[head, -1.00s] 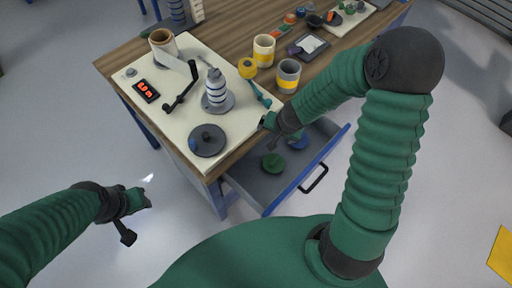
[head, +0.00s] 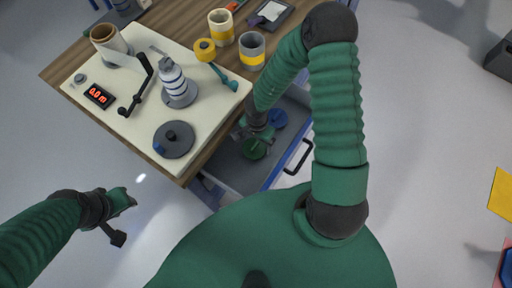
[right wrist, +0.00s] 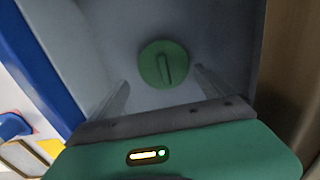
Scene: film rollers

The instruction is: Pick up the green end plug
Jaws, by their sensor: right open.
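The green end plug (head: 254,149) is a round disc lying in the open drawer, partly covered by my right gripper in the head view. In the right wrist view the green end plug (right wrist: 164,64) shows whole, with a raised bar across its face. My right gripper (head: 258,134) reaches down into the drawer above the plug. Its two fingers (right wrist: 161,78) are apart, one to each side of the plug's near part, and hold nothing. My left gripper (head: 121,208) is away at the left over the floor; its finger gap is not clear.
A blue plug (head: 278,119) lies in the grey drawer (head: 232,165) beside the green one. The drawer walls and the table edge stand close around my right gripper. The table holds a cream board (head: 125,122) with a dark disc (head: 174,140), a striped roller and cups.

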